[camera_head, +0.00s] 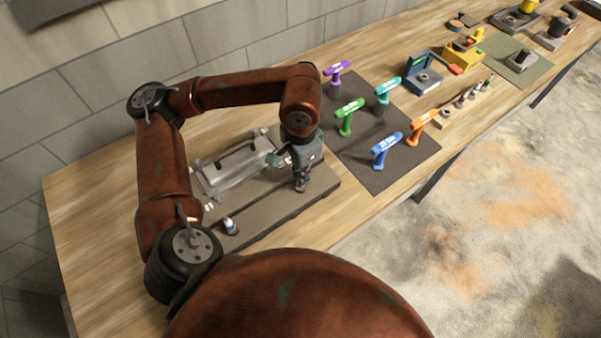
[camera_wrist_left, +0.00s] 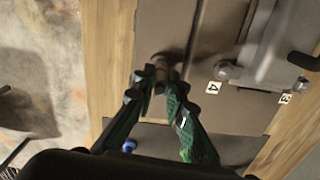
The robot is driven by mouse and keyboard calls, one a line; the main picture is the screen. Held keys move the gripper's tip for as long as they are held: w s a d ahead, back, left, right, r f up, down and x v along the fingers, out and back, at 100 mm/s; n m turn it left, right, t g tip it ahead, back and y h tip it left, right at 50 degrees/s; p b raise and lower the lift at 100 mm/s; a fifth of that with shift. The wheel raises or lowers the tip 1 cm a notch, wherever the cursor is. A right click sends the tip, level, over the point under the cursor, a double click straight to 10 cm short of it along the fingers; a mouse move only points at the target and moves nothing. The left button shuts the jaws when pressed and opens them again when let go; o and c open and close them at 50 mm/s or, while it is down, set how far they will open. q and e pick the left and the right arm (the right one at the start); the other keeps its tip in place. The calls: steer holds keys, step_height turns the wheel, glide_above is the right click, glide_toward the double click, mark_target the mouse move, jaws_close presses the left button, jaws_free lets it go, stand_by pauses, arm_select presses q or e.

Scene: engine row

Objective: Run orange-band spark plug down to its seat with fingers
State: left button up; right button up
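My left gripper (camera_head: 301,184) points down over the front right part of the grey-brown engine block (camera_head: 270,205). In the left wrist view its green-and-black fingers (camera_wrist_left: 160,80) come close together at the tips around a small coppery-orange piece (camera_wrist_left: 166,61), which looks like the orange-band spark plug. The fingers hide most of it, so its depth in the block cannot be told. Another plug-like piece with a white top (camera_head: 230,225) stands upright at the block's front left. My right gripper is not in view.
A pale metal cover (camera_head: 238,164) lies on the block behind the gripper. Right of the block, a dark mat (camera_head: 362,165) holds several coloured drivers, including a green one (camera_head: 347,114). Farther right stand a blue box (camera_head: 422,80) and yellow equipment (camera_head: 463,52). Bare wood shows at left.

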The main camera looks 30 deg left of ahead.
arm_select(q)
steer(key=o, duration=0.5)
steer(key=shift+r, duration=0.1)
